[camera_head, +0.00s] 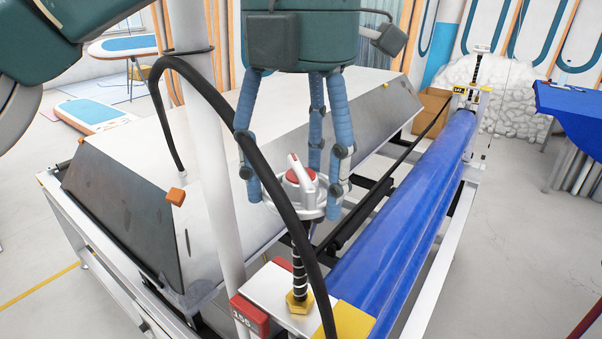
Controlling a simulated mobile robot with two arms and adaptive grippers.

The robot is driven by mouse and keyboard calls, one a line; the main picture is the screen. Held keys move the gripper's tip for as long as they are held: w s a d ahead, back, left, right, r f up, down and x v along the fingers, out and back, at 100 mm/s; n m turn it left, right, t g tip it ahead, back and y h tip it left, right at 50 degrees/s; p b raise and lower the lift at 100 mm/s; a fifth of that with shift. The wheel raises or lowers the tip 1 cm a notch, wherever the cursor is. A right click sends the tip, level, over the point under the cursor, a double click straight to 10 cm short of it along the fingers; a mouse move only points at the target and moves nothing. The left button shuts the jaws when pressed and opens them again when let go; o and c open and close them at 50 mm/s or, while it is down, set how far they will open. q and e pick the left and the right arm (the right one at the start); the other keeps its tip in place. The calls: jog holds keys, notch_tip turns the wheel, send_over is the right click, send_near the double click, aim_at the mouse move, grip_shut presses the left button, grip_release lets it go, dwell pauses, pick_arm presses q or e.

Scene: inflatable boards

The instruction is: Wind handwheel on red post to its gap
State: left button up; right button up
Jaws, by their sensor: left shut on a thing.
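The white handwheel (307,203) with a red hub (301,178) sits on top of an upright threaded screw (299,270) at the near end of the machine. The screw rises from a brass-coloured nut (299,303) on a white plate, beside a red block (250,315) with a number on it. My left gripper (299,195) points down from above, with its blue fingers around the handwheel and shut on it. A black hose partly crosses in front of the gripper and screw. The gap at this post is hard to make out. My right gripper is not in view.
A long blue roller (405,220) runs away to a far post (475,75) with a yellow number tag and its own screw. A grey sloped cover (215,200) lies left of it.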

pick_arm(q)
jog(key=shift+f, duration=0.15)
jog(key=o, duration=1.1)
jog(key=shift+o, duration=0.2)
jog(key=shift+r, duration=3.85)
